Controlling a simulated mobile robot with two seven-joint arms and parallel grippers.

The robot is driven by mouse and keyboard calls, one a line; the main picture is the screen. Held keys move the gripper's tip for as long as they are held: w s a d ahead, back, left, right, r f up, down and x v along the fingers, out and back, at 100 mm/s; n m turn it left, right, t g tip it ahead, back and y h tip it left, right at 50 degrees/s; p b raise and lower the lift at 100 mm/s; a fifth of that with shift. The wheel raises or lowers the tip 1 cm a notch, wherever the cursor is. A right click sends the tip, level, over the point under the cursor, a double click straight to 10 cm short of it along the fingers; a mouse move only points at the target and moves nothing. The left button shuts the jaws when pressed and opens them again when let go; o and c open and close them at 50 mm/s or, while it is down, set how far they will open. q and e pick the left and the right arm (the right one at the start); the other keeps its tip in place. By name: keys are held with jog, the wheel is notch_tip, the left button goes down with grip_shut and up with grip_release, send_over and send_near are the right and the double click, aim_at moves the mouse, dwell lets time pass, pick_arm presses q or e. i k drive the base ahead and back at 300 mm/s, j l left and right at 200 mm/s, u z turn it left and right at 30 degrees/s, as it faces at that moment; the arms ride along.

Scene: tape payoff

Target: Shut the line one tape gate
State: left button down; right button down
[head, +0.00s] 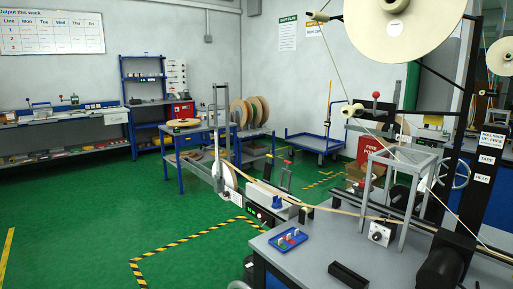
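I cannot pick out the line one tape gate with certainty, and no label I can read names it. A dark lever with a red knob (376,96) stands beside a cream guide roller (351,110) on the tape machine at the right. A large cream reel (395,25) hangs above it, with a thin tape line running down past the roller. A grey open frame (402,163) stands on the bench below, over a tan tape strip (345,211) running left to right. Whether any gate is open or shut cannot be told. Neither gripper is in view.
The grey bench (310,262) holds a blue tray (288,239) with small coloured parts, a white dial box (381,233) and a black block (348,274). A dark upright (467,150) carries labels at right. Green floor (90,220) at left is open, with striped tape markings.

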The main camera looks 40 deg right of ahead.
aim_at(268, 166)
jog(key=i, duration=1.4)
jog(key=i+z, duration=0.2)
jog(key=i, duration=0.35)
jog(key=i+j+z, duration=0.15)
jog(key=i, duration=0.4)
jog(key=j, duration=0.05)
